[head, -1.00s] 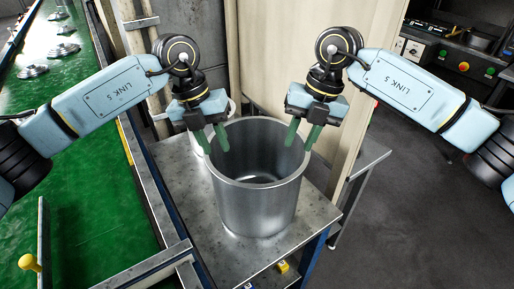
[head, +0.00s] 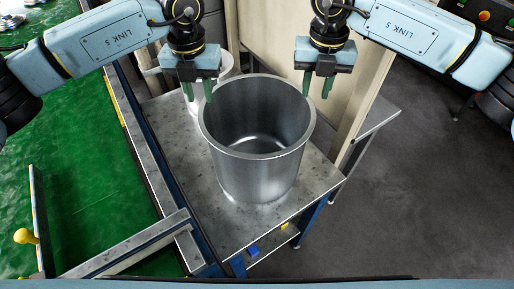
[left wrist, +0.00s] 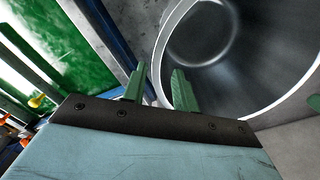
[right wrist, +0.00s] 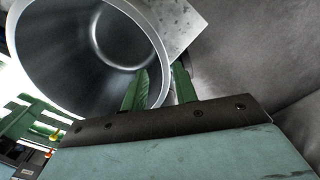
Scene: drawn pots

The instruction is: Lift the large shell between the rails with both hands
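The large shell (head: 258,170) is an open grey metal cylinder, upright on a metal-topped table (head: 215,225). My left gripper (head: 198,93) is open and empty by the shell's left rim; its fingertips overlap the rim in the head view. My right gripper (head: 316,88) is open and empty by the right back rim. In the left wrist view the fingers (left wrist: 160,80) are apart, with the shell (left wrist: 225,75) to their right. In the right wrist view the shell's rim passes behind the spread fingers (right wrist: 160,80); I cannot tell whether it lies between them.
A smaller pale pot (head: 228,64) stands behind the shell, near my left gripper. A green surface (head: 85,190) with a metal rail (head: 140,245) lies left of the table. A tan panel (head: 350,95) stands behind right. Grey floor (head: 420,200) is clear on the right.

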